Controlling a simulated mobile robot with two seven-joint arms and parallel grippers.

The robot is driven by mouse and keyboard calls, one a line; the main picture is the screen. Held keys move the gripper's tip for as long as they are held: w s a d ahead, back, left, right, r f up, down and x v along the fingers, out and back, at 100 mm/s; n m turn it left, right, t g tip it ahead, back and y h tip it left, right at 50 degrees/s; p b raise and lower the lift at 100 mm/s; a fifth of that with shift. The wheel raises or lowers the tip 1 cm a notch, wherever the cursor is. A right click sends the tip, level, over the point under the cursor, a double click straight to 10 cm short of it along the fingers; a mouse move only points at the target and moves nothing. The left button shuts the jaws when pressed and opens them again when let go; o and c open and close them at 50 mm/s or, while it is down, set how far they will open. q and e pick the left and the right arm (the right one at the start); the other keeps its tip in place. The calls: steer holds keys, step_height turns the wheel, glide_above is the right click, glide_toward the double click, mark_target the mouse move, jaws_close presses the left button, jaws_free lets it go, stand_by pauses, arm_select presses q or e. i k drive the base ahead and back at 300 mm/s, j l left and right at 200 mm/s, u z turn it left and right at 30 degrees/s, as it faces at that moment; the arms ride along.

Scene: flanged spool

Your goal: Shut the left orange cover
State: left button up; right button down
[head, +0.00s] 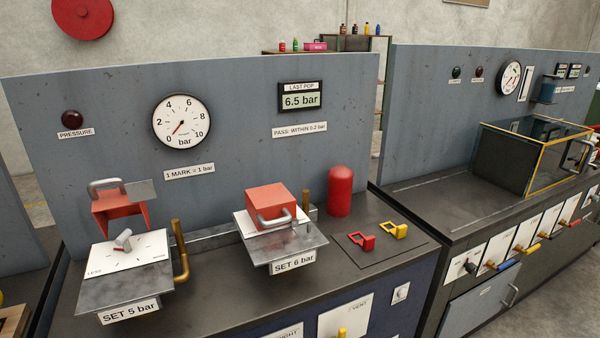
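The left orange cover (119,212) stands swung up at the back of its station, with its open side facing forward and its grey handle (106,185) on top. In front of it the white dial plate (128,252) marked LESS and MORE lies exposed with a grey knob (122,240). A plate below reads SET 5 bar (128,311). The right orange cover (270,203) is down over its station, handle to the front, above the SET 6 bar label (293,262). Neither of my grippers is in view.
A brass pipe (181,250) rises right of the left station. A red cylinder (340,191) and red (362,242) and yellow (394,230) clips are at the bench's right. The panel behind has a gauge (181,122) and a 6.5 bar display (300,100).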

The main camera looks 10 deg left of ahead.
mark_target(128, 200)
steer(key=u, duration=1.3)
